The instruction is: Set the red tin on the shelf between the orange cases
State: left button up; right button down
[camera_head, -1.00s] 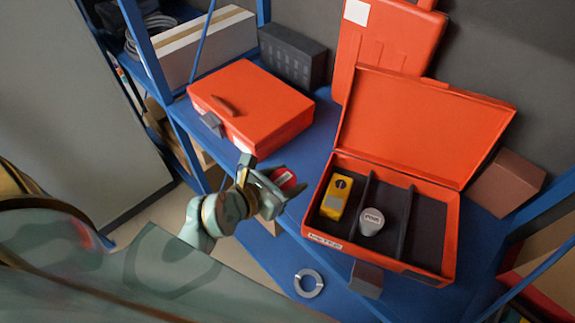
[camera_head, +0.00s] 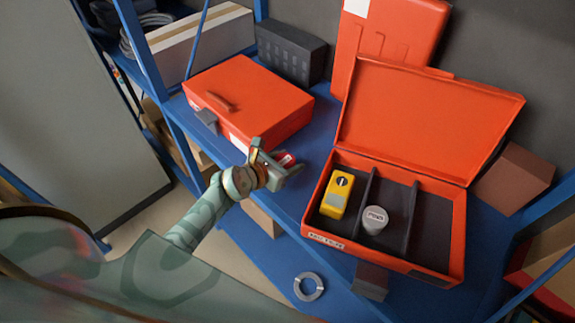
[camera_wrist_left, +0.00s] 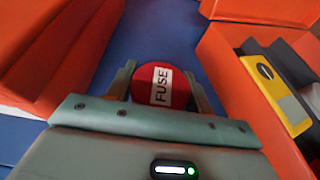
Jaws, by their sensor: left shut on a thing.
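The red tin (camera_head: 284,159) has a white label reading FUSE, seen from above in the left wrist view (camera_wrist_left: 150,84). My left gripper (camera_head: 282,166) is shut on it, with a finger on each side. In the head view the tin is over the front part of the blue shelf (camera_head: 318,150), between the closed orange case (camera_head: 255,95) on the left and the open orange case (camera_head: 335,240) on the right. Whether it touches the shelf I cannot tell. My right gripper is not in view.
The open case holds a yellow device (camera_head: 336,195) and a grey round-topped piece (camera_head: 375,219). A dark grey box (camera_head: 290,52) and an upright orange case (camera_head: 395,35) stand behind. The strip of shelf between the two cases is clear. A grey ring (camera_head: 308,286) lies on a lower blue surface.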

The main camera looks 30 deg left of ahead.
pick_arm(q)
jog(key=shift+f, duration=0.3)
jog(key=shift+f, duration=0.15)
jog(key=o, duration=1.1)
jog(key=shift+c, duration=0.2)
jog(key=shift+r, duration=0.25)
jog(key=p+v, duration=0.1)
jog(key=v, duration=1.1)
jog(key=shift+s+f, duration=0.1)
